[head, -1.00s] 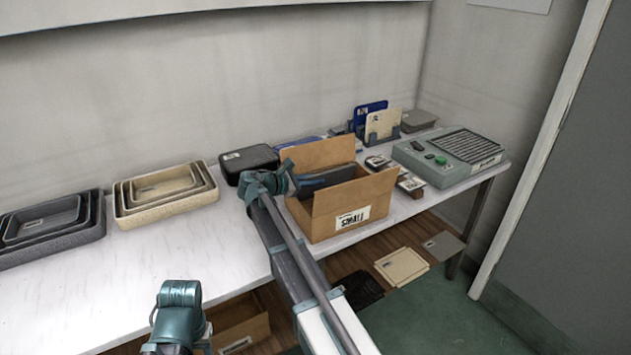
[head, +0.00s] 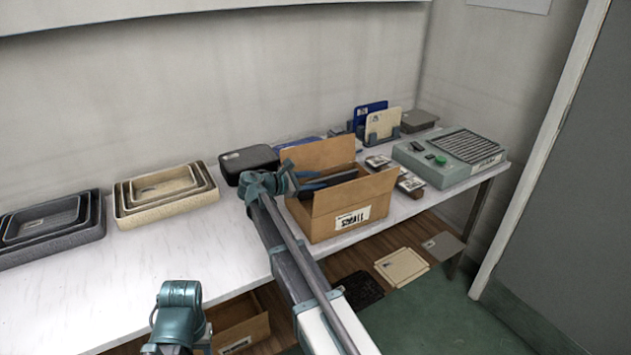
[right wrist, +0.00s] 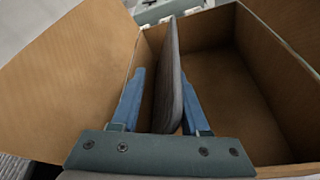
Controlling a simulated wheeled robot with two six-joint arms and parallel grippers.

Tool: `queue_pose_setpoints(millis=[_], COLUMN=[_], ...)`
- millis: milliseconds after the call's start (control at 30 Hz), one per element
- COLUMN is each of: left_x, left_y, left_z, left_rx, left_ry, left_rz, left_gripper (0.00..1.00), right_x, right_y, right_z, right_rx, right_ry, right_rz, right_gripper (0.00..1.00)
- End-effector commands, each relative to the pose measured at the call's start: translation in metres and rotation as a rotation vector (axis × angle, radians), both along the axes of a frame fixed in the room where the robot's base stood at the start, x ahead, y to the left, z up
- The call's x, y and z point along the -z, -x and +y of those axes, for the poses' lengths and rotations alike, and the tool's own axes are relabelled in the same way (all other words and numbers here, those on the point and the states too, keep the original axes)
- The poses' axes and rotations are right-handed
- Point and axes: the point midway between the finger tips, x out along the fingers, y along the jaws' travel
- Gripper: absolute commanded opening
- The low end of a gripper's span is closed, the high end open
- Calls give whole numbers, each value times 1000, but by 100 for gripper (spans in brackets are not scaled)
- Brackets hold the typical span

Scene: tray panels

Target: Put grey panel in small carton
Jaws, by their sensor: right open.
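The small carton (head: 322,228), brown cardboard with a "SMALL" label, stands open on the table in the head view. Its wall and flaps fill the right wrist view (right wrist: 85,55). The grey panel (right wrist: 172,85) is seen edge-on, standing upright inside the carton, nearer its left side in the wrist view. My right gripper (right wrist: 162,78) reaches into the carton with its two blue fingers open, one on each side of the panel, with gaps visible. Whether the panel's lower edge touches the carton floor is hidden. My left gripper's fingers are not visible.
Nested speckled trays, dark (head: 88,228) and cream (head: 207,190), stand at left. A black case (head: 248,158) is behind the carton. A rack with blue (head: 368,112) and cream (head: 381,124) panels and a green machine (head: 450,160) are at right. The front-left table is clear.

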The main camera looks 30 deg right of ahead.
Motion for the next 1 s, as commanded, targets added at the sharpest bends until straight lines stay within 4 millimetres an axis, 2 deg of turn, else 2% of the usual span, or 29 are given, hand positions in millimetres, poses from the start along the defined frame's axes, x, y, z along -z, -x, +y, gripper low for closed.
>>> queue_pose_setpoints(millis=[233,700,833,1000], left_x=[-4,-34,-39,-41], left_y=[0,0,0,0], left_z=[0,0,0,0], left_rx=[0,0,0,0], left_ry=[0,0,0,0], left_rz=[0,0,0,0], left_gripper=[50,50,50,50], right_x=[-2,-34,-39,-41], right_y=[3,16,19,21], right_z=[11,101,118,129], right_rx=[0,-3,-2,-1], right_ry=[-8,-1,0,0], right_rz=[-1,-1,-2,-1], right_gripper=[45,45,45,45])
